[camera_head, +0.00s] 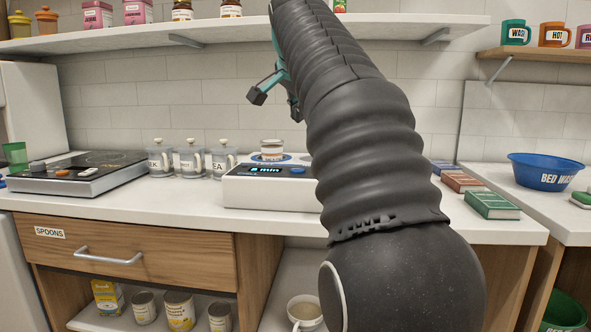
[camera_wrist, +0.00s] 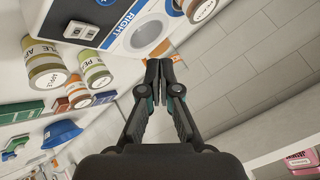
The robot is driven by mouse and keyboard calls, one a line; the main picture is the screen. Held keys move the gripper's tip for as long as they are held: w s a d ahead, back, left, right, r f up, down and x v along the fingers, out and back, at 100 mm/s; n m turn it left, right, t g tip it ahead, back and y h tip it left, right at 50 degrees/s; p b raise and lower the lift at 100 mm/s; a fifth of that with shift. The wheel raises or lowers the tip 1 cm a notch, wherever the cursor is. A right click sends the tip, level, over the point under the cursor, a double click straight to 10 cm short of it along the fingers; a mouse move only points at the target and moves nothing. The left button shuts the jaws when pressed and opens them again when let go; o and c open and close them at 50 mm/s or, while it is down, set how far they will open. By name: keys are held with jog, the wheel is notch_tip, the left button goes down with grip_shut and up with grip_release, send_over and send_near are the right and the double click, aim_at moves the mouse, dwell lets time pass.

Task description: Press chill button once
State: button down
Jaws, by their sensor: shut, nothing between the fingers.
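A white appliance (camera_head: 266,187) stands on the counter, with a lit display reading "8 min" and blue-ringed plates on top. Part of a white and blue unit marked "RIGHT" (camera_wrist: 124,22) shows in the wrist view, with a round grey plate (camera_wrist: 147,34).
A jar (camera_head: 271,149) stands on the appliance. Labelled mugs (camera_head: 191,161) stand left of it, near a hob (camera_head: 84,170). Books (camera_head: 491,204) and a blue basin (camera_head: 545,171) are to the right. Labelled jars (camera_wrist: 50,67) show in the wrist view. A shelf (camera_head: 180,33) runs above.

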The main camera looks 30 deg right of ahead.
aim_at(298, 170)
jog(key=shift+f, duration=0.15)
notch_tip(298, 170, down, 8)
jog(key=b, duration=0.7)
jog(key=shift+f, duration=0.25)
jog(key=shift+f, duration=0.15)
dwell(1.0)
jog(key=shift+f+b, duration=0.25)
jog(key=shift+b, duration=0.1)
jog(key=shift+f+b, duration=0.3)
jog(key=shift+f, duration=0.15)
dwell(0.7)
jog(key=shift+r+p, duration=0.9)
jog(key=shift+p, duration=0.1)
